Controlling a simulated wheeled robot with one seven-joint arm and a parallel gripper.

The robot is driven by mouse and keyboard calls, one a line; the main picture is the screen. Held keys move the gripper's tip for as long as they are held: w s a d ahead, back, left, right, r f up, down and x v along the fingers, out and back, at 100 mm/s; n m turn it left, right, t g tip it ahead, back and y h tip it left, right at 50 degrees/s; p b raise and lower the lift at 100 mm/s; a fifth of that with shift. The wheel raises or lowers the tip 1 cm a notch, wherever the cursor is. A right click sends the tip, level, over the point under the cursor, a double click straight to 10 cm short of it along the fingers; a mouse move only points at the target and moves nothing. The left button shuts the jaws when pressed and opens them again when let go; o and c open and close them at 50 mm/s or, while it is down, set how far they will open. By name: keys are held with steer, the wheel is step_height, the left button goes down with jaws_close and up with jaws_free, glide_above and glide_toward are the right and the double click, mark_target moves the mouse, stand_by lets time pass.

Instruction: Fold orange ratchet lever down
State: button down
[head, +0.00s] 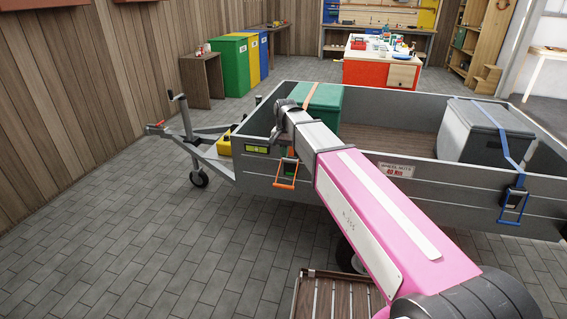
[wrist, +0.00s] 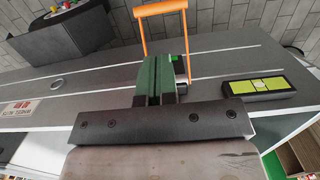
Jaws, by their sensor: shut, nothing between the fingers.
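The orange ratchet lever (head: 284,185) is a U-shaped handle on a dark ratchet on the outer side of the grey trailer (head: 262,190), below the orange strap (head: 308,97). In the head view its crossbar is at the lower end. In the wrist view, where the trailer side appears turned over, the lever (wrist: 160,10) extends toward the top edge. My gripper (wrist: 162,64) is shut and empty, its green fingers in front of the ratchet between the lever's two side arms. They hide much of the ratchet; contact cannot be told.
A blue ratchet lever (head: 514,221) with a blue strap holds a grey box (head: 482,130) at the right. A green box (head: 325,108) stands in the trailer. A yellow-green reflector (wrist: 258,86) is beside the ratchet. Paved floor (head: 130,240) is clear at left.

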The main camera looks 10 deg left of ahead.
mark_target(285, 186)
steer(key=f, duration=0.8)
steer(key=s+f, duration=0.1)
steer(key=f, duration=0.3)
steer(key=shift+f, duration=0.4)
steer(key=shift+f, duration=0.1)
steer(key=shift+f+t, duration=0.35)
steer(key=shift+t, duration=0.05)
steer(key=f+t, duration=0.1)
steer(key=t, duration=0.1)
steer(key=w+f+t, duration=0.1)
steer(key=f, duration=0.1)
steer(key=shift+w+d+f+t, duration=0.2)
steer(key=shift+f+t, duration=0.1)
steer(key=shift+t, duration=0.1)
steer(key=w+f+t, duration=0.2)
steer(key=w+f, duration=0.2)
steer(key=w, duration=0.1)
steer(key=shift+w+f+t+h, duration=0.2)
steer(key=shift+w+t+h, duration=0.05)
steer(key=shift+t+h, duration=0.05)
steer(key=shift+d, duration=0.1)
